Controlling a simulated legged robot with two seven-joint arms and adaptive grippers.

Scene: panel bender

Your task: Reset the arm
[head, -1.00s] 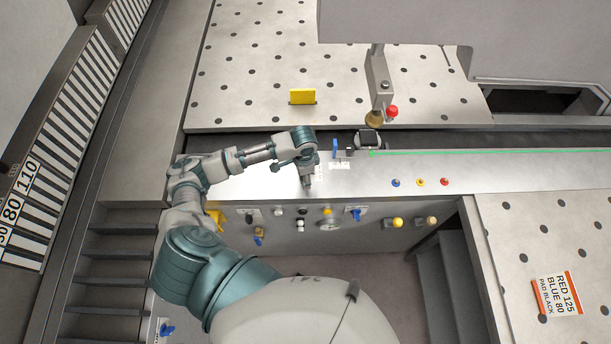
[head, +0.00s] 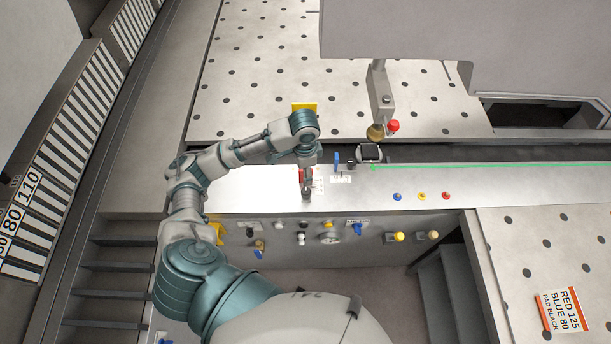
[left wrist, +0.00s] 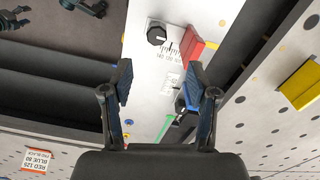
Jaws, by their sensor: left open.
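My left arm comes in from the left in the head view, bent over the metal console (head: 370,190). My left gripper (head: 306,192) points down at the console and looks empty. In the left wrist view my left gripper (left wrist: 160,78) is open, with its two blue-padded fingers well apart. Between and beyond them lie a printed scale, a black knob (left wrist: 157,34) and a red block (left wrist: 196,43). The red block (head: 301,174) also shows beside the gripper in the head view, partly hidden. My right arm and gripper are in neither view.
A yellow block (head: 304,107) stands on the dotted table behind my forearm. Blue, yellow and red buttons (head: 421,197) lie to the right on the console. A post with a red button (head: 393,126) hangs behind it. A label card (head: 563,310) lies front right.

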